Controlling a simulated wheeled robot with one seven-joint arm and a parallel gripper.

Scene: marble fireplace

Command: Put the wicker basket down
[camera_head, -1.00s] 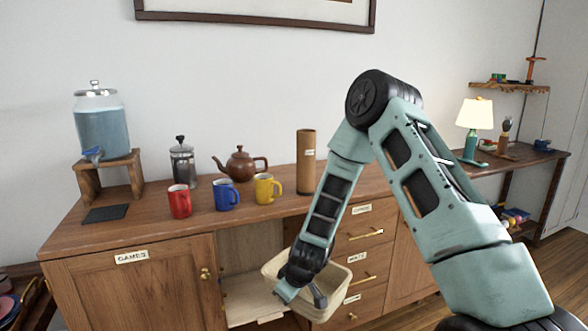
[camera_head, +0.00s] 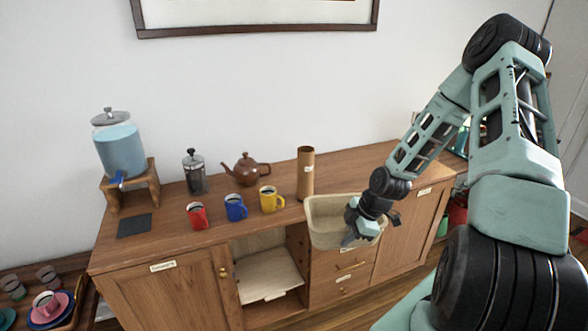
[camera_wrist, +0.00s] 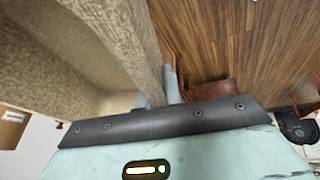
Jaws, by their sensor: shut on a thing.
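The wicker basket (camera_head: 322,232) is a pale, open tray-like basket. It is in front of the sideboard's drawers, with its upper rim near the height of the sideboard top (camera_head: 225,203). My gripper (camera_head: 350,238) is shut on the basket's right front rim. In the wrist view, the basket's woven wall (camera_wrist: 80,45) fills the upper left and its rim runs down to my gripper (camera_wrist: 168,88). The wood floor shows beside it, so the basket appears to be held in the air. I cannot see its underside.
Red (camera_head: 197,216), blue (camera_head: 235,208) and yellow (camera_head: 270,200) mugs stand on the sideboard, with a teapot (camera_head: 246,172), French press (camera_head: 194,172), brown tube (camera_head: 305,172) and water dispenser (camera_head: 121,150). An open cubby (camera_head: 268,275) is left of the drawers. The top's right part is clear.

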